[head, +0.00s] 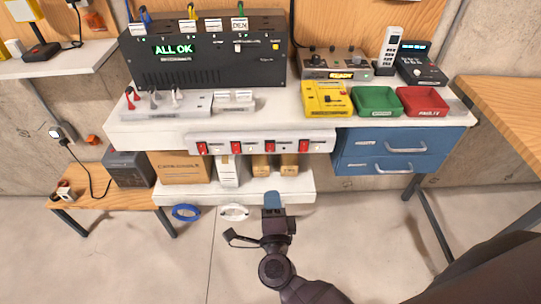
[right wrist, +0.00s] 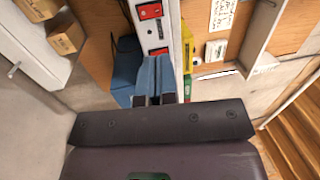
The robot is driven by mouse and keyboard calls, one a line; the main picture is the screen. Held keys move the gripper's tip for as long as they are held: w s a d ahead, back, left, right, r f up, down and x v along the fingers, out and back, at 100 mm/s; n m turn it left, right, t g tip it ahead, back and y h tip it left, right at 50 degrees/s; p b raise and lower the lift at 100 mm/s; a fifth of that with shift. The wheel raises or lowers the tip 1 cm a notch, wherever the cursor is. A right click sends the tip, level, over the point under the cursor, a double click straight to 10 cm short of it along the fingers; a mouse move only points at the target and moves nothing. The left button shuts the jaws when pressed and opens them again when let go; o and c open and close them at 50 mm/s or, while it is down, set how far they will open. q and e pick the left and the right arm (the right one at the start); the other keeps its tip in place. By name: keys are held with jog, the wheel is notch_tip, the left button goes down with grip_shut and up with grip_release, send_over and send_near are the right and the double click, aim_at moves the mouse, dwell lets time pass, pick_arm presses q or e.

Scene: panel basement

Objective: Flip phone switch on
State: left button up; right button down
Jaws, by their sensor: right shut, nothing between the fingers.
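A white power strip (head: 220,140) with several red rocker switches (head: 270,146) runs along the front edge of the bench. I cannot read which switch is marked for the phone, nor tell their on or off positions. My right gripper (head: 272,200) is shut and empty, its blue fingertips below the strip in the head view. In the right wrist view, the fingertips (right wrist: 155,78) point at the strip (right wrist: 147,30), close to a red switch (right wrist: 158,51); contact cannot be told. A white phone handset (head: 388,48) stands upright at the back right of the bench. My left gripper is not in view.
A black panel (head: 205,75) reading "ALL OK" stands on the bench. A yellow box (head: 325,99), a green tray (head: 377,114) and a red tray (head: 423,113) sit at right. Blue drawers (head: 385,142) hang below. A lower shelf (head: 190,195) holds boxes.

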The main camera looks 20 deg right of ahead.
aim_at(272, 144)
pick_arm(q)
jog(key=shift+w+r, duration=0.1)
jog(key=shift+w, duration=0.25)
pick_arm(e)
jog(key=shift+d+m+h, duration=0.3)
jog(key=shift+m, duration=0.1)
jog(key=shift+w, duration=0.1)
jog(key=x, duration=1.2)
jog(key=shift+p, duration=0.4)
jog(key=shift+x, duration=0.85)
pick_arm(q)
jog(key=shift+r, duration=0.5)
pick_arm(e)
jog(key=shift+w, duration=0.1)
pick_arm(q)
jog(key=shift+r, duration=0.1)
